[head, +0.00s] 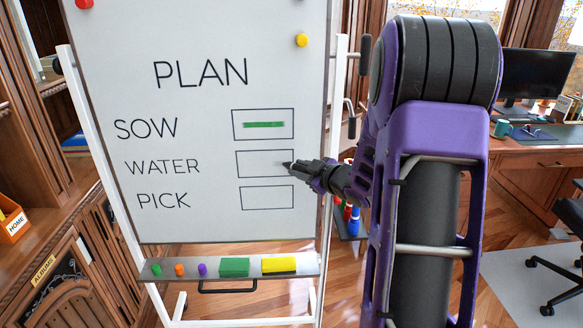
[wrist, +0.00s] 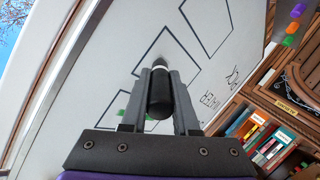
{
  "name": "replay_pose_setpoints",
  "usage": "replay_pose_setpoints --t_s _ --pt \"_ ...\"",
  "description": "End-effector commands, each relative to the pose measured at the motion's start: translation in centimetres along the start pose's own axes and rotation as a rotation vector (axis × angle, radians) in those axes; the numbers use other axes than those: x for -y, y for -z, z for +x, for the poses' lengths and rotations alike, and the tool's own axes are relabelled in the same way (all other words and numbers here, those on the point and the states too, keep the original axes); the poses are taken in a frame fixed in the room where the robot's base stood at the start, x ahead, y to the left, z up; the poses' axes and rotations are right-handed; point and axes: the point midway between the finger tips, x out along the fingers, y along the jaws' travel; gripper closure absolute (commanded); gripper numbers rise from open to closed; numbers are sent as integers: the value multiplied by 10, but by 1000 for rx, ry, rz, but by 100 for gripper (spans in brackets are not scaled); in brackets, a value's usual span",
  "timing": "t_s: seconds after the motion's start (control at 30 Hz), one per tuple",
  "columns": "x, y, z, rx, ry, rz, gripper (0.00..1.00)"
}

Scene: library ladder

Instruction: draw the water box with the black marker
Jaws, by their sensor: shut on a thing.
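The whiteboard (head: 200,60) carries the words PLAN, SOW, WATER and PICK, with a box beside each of the last three. The SOW box (head: 263,113) holds a green stroke. The water box (head: 255,164) looks empty in the head view, with its right edge near my gripper (head: 299,167). In the wrist view my gripper (wrist: 160,90) is shut on the black marker (wrist: 160,93), its tip pointing at the board by a box outline. The tip is at or very near the board; I cannot tell if it touches. The pick box (head: 267,197) is empty.
The ledge (head: 215,275) under the board holds green, orange and purple markers, a green block (head: 234,267) and a yellow block (head: 279,265). Red and yellow magnets sit at the top of the board. A desk (head: 535,150) with a monitor stands at right, shelves at left.

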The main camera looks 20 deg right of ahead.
Motion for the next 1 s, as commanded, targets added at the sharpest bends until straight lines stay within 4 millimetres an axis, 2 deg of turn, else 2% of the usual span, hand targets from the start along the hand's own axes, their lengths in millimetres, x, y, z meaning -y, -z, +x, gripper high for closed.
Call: replay_pose_setpoints --t_s 0.1,0.27,0.73,1.0 --pt "-6 -5 -4 0 -1 0 100" --pt "-6 -6 -5 0 0 -1 100" --pt "16 14 13 -2 0 -2 100" --pt "22 21 17 -2 0 -2 100"
